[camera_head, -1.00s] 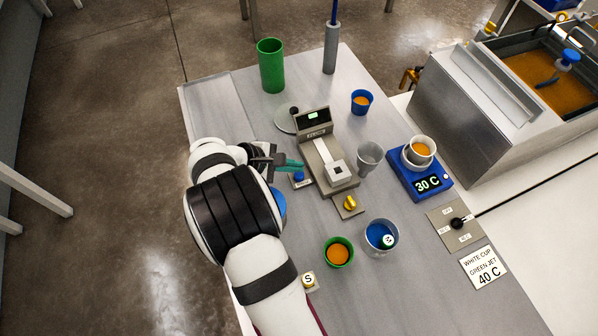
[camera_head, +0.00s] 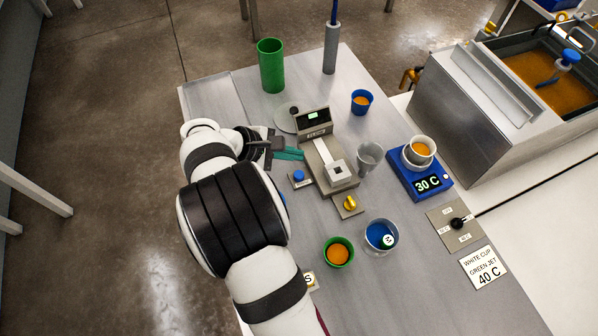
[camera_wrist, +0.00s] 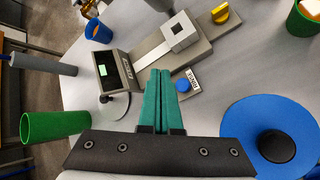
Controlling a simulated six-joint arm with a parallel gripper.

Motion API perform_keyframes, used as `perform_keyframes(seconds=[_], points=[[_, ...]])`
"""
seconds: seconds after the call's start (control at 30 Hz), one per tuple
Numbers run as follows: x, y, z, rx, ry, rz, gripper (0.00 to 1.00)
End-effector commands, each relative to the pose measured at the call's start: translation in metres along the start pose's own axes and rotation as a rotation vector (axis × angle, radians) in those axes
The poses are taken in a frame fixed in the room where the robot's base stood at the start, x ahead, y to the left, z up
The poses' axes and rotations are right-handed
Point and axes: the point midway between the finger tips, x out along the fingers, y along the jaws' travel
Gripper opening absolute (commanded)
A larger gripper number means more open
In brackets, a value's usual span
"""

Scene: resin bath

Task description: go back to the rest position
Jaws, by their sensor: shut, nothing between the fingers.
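My gripper (camera_head: 289,154) is above the left part of the metal table (camera_head: 420,290), just left of the grey device with a small green-lit display (camera_head: 313,120). In the wrist view its two teal fingers (camera_wrist: 160,100) lie together with nothing held between them. The fingers point toward the device and a blue button on a small plate (camera_head: 299,176), apart from them as far as I can tell. The button also shows in the wrist view (camera_wrist: 183,86), just right of the fingertips.
A green cylinder (camera_head: 271,66) and a grey post (camera_head: 330,50) stand at the back. Cups with orange contents (camera_head: 361,102) (camera_head: 338,252), a clear cup (camera_head: 369,157), a white-blue container (camera_head: 381,237) and a blue heater reading 30 C (camera_head: 428,183) stand around. A bath (camera_head: 545,85) is at right.

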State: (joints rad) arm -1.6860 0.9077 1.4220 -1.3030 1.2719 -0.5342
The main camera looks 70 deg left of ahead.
Motion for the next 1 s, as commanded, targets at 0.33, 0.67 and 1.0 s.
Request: perform_keyframes(seconds=[0.33,0.67,1.0], points=[[0.0,0.0,0.0,0.0,0.0,0.0,0.0],[0.029,0.004,0.122,0.353,-0.086,-0.214,0.0],[-0.033,-0.185,0.4,1.815,-0.434,-0.856,0.0]])
